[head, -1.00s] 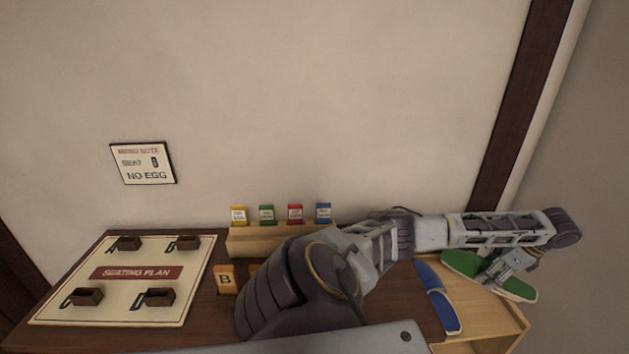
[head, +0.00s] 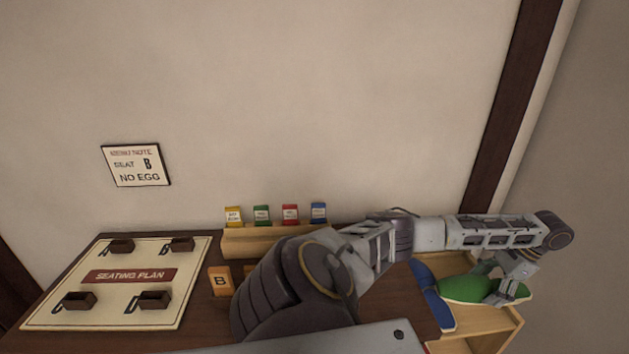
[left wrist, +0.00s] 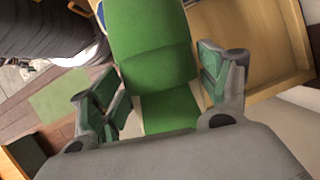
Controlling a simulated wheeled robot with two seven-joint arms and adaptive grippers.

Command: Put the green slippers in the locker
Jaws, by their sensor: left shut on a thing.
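The green slippers (head: 472,289) are at the right in the head view, in front of the light wooden locker (head: 512,318). My left gripper (head: 508,287) is shut on them at their right part, with its arm reaching across from the left. In the left wrist view the green slippers (left wrist: 152,48) pass between the two fingers of my left gripper (left wrist: 150,92). The slippers cover part of the locker, so whether they touch it cannot be told. My right gripper is not in view.
Blue slippers (head: 432,294) lie at the locker's left side, close to the green ones. A seating plan board (head: 195,270), a block marked B (head: 220,281) and a wooden rack (head: 240,243) with several coloured packets stand to the left. A wall rises behind.

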